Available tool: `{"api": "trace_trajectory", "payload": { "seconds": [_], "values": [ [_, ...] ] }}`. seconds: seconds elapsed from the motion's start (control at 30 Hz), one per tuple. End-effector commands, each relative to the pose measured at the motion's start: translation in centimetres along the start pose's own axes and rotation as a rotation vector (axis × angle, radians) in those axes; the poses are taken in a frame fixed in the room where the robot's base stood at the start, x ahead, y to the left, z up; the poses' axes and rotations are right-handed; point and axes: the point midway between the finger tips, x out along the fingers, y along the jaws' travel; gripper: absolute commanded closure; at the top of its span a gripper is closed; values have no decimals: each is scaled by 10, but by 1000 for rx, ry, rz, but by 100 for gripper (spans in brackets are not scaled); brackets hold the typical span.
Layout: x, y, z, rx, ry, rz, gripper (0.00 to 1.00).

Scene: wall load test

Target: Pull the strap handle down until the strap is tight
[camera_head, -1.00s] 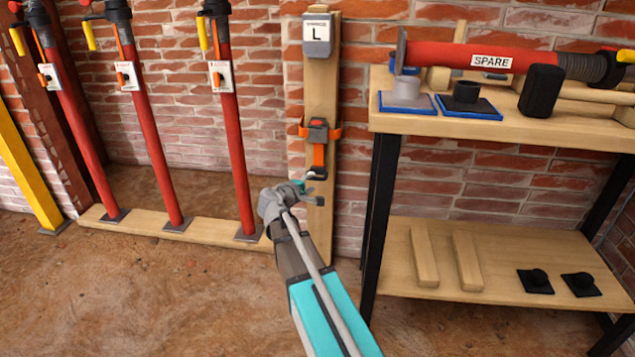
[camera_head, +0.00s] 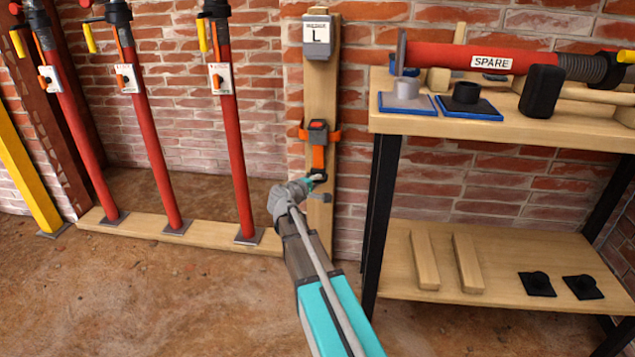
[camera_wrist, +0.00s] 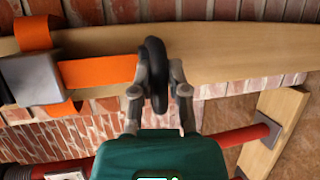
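An orange strap (camera_head: 318,157) hangs down the upright wooden post from a grey buckle (camera_head: 317,131). A black loop handle (camera_head: 318,175) is at the strap's lower end. In the wrist view the strap (camera_wrist: 98,72) runs sideways from the buckle (camera_wrist: 33,78) to the handle (camera_wrist: 156,73). My gripper (camera_wrist: 160,75) has one finger on each side of the handle, both close against it, and looks shut on it. In the head view my gripper (camera_head: 314,187) is at the handle, and its fingers are partly hard to make out.
A grey box marked L (camera_head: 318,37) is on the post (camera_head: 320,90) above the buckle. Red props (camera_head: 240,150) stand at the left on a wooden sill. A workbench (camera_head: 545,128) with a spare prop stands close at the right. Open floor lies in front.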

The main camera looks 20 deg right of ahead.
Motion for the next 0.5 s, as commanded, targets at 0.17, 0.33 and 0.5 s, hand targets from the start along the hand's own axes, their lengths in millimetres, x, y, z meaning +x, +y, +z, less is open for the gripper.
{"api": "trace_trajectory", "payload": {
  "seconds": [0.17,0.33,0.5],
  "values": [
    [0,0,0,0,0,0,100],
    [0,0,0,0,0,-1,100],
    [1,-6,-1,1,0,-1,100]
  ]
}}
